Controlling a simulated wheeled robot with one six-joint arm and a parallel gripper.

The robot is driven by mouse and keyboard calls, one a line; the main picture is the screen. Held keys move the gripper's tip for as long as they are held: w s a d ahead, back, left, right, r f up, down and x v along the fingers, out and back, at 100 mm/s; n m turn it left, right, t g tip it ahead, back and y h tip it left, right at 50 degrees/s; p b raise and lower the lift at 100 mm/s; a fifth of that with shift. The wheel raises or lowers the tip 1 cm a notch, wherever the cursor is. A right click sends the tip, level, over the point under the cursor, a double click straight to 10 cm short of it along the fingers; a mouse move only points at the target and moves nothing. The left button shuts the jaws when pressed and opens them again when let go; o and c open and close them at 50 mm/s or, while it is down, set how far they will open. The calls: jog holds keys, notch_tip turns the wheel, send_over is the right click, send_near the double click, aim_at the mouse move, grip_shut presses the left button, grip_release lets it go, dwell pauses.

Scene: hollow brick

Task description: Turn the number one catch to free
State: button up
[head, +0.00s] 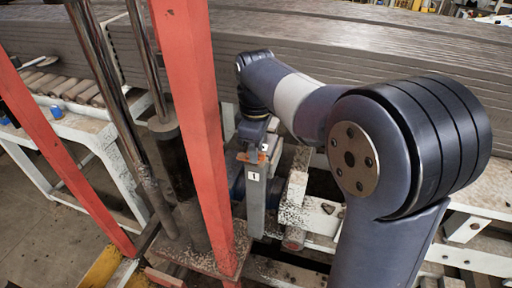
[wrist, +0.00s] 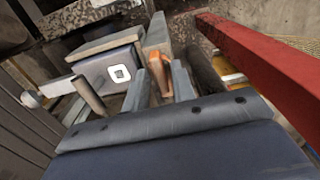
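The number one catch shows as a small orange lever (wrist: 163,70) in the wrist view, at the end of a narrow grey bar (wrist: 156,34). In the head view, a little of its orange (head: 250,157) shows at the top of a grey upright post (head: 256,205) that carries a white label with a 1 (head: 254,177). My gripper (wrist: 161,78) has its two fingers apart, one on each side of the orange lever. I see gaps beside the lever; contact is not clear. In the head view, my gripper (head: 255,138) is just above the post, its fingertips mostly hidden.
A red upright beam (head: 196,120) stands close left of the post; it is at the right in the wrist view (wrist: 270,55). Metal rods (head: 112,100) stand further left. A grey box with a white square mark (wrist: 120,73) and a short peg (wrist: 88,95) lie left of my fingers.

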jog(key=shift+o, duration=0.7)
notch_tip(320, 180, up, 11)
jog(key=shift+f, duration=0.2)
notch_tip(320, 180, down, 11)
jog(key=shift+r, duration=0.15)
jog(key=shift+m+b, duration=0.3)
jog(key=shift+m, duration=0.3)
jog(key=shift+r, duration=0.15)
